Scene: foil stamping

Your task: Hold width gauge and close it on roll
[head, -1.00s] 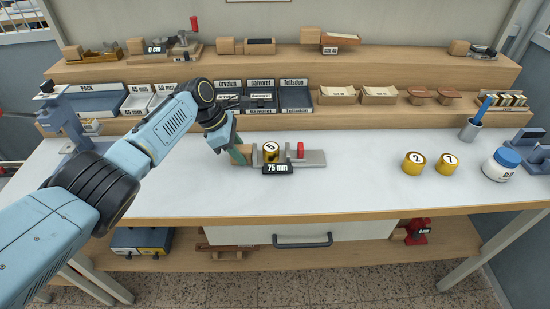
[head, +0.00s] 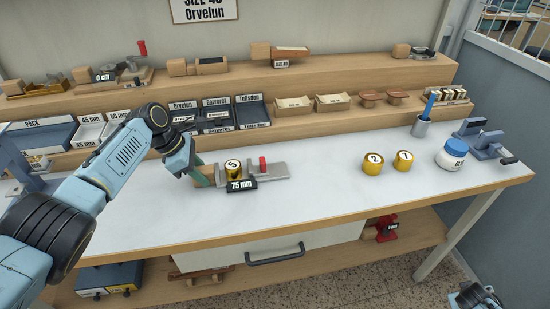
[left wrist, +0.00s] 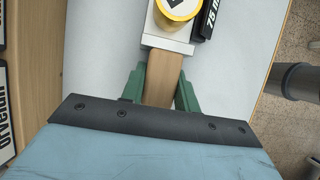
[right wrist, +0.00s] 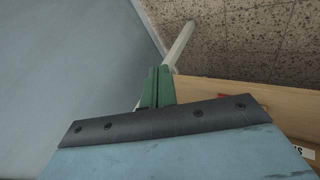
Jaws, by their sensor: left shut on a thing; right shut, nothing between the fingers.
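The width gauge (head: 273,171) lies on the white tabletop, with a red slider knob (head: 262,163) and a display reading 75 mm (head: 241,185). A gold roll marked 5 (head: 232,170) stands in the gauge between its jaws; I cannot tell if both jaws touch it. My left gripper (head: 200,178) is shut on the gauge's wooden handle, and this handle (left wrist: 163,78) shows between the green fingers in the left wrist view. The roll (left wrist: 176,8) shows at the top there. My right gripper (right wrist: 157,88) is shut and empty, low beside the table.
Gold rolls marked 2 (head: 372,163) and 7 (head: 403,161) stand on the right of the table. Shelves with trays line the back. The table's middle front is clear.

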